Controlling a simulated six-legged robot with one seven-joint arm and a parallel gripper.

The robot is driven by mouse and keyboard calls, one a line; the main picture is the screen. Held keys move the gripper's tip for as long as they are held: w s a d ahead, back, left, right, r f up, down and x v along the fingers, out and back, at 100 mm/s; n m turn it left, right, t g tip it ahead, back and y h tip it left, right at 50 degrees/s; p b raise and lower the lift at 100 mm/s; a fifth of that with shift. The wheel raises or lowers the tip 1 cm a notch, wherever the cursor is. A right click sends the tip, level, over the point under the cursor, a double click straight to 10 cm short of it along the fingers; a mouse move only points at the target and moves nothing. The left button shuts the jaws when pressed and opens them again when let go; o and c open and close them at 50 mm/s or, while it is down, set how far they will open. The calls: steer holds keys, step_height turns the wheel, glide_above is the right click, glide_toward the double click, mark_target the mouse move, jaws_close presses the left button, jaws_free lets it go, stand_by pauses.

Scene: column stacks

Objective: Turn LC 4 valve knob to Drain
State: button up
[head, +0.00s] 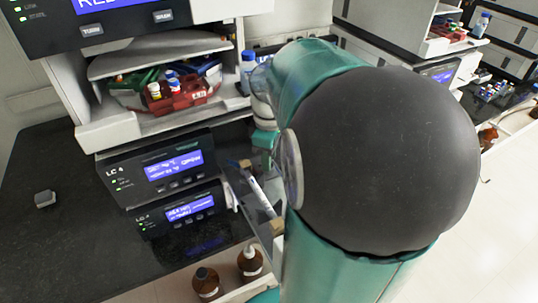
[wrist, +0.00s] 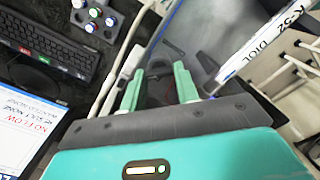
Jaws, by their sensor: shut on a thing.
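The LC 4 unit (head: 165,172) is a black box with a lit blue display, under the shelf in the head view. My gripper shows a green finger (head: 263,140) at the unit's right side; my dark arm joint hides the rest. In the wrist view, my gripper (wrist: 160,82) has its two green fingers apart, with a small dark part (wrist: 159,70) between them. It seems to be the valve knob, but it is mostly hidden. The knob's pointer and the Drain mark cannot be read.
A clear panel beside the unit carries a white labelled column (head: 259,192), close to my fingers in the wrist view (wrist: 262,40). Brown bottles (head: 206,283) stand below. A second unit (head: 180,212) sits under LC 4. A keyboard (wrist: 45,42) and vial rack (wrist: 92,17) are at left.

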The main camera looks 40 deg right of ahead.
steer(key=shift+r, duration=0.1)
steer(key=o, duration=1)
step_height(320, 180, up, 14)
steer(key=shift+f, duration=0.1)
steer(key=shift+s, duration=0.1)
stand_by(0.3)
